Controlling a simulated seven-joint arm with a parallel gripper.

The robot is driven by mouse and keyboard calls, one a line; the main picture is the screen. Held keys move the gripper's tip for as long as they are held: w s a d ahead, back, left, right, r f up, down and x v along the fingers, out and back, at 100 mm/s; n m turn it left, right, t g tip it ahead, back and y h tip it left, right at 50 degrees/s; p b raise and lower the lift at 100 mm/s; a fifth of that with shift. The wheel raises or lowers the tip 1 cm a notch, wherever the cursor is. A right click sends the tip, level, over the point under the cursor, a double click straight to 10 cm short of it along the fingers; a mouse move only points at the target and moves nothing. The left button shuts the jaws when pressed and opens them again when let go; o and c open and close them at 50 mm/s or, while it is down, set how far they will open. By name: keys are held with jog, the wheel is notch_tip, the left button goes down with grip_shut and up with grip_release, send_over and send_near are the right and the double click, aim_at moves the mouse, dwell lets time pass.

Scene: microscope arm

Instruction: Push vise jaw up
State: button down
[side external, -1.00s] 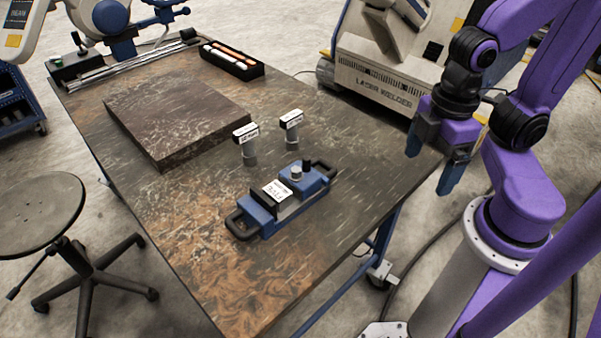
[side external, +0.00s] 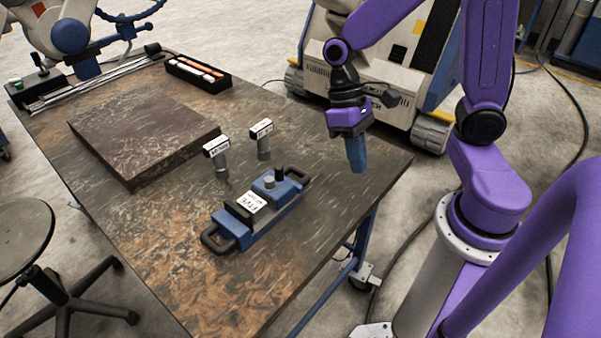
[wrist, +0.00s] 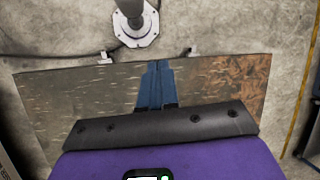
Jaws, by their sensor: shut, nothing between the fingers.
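The blue vise (side external: 258,207) lies on the table in the side external view, with a black handle at each end, a white label on top and small knobs near its right end. My gripper (side external: 357,168) is above the table's right edge, to the right of and higher than the vise. Its blue fingers point down and are shut with nothing between them. In the wrist view the fingers (wrist: 155,70) are together over the bare tabletop. The vise does not show in the wrist view.
Two small labelled posts (side external: 217,158) and (side external: 262,139) stand just behind the vise. A thick dark slab (side external: 140,130) lies at the back left, and a black tray (side external: 198,74) with rods sits at the far edge. The table (side external: 290,265) is clear in front of the vise.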

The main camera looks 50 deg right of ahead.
jog(key=w+d+f+m+t+y, duration=0.2)
jog(key=w+d+f+m+y, duration=0.3)
jog(key=w+d+m, duration=0.4)
jog(key=w+d+f+m+t+y, duration=0.3)
jog(key=w+d+f+m+y, duration=0.3)
jog(key=m, duration=0.5)
send_near(289, 186)
notch_tip(289, 186, down, 4)
jog(key=shift+w+d+r+h, duration=0.15)
jog(key=shift+w+r+h, duration=0.05)
jog(key=shift+h, duration=0.1)
jog(key=a, duration=0.3)
jog(key=shift+a+f, duration=0.1)
jog(key=shift+a, duration=0.55)
jog(key=shift+a, duration=1.75)
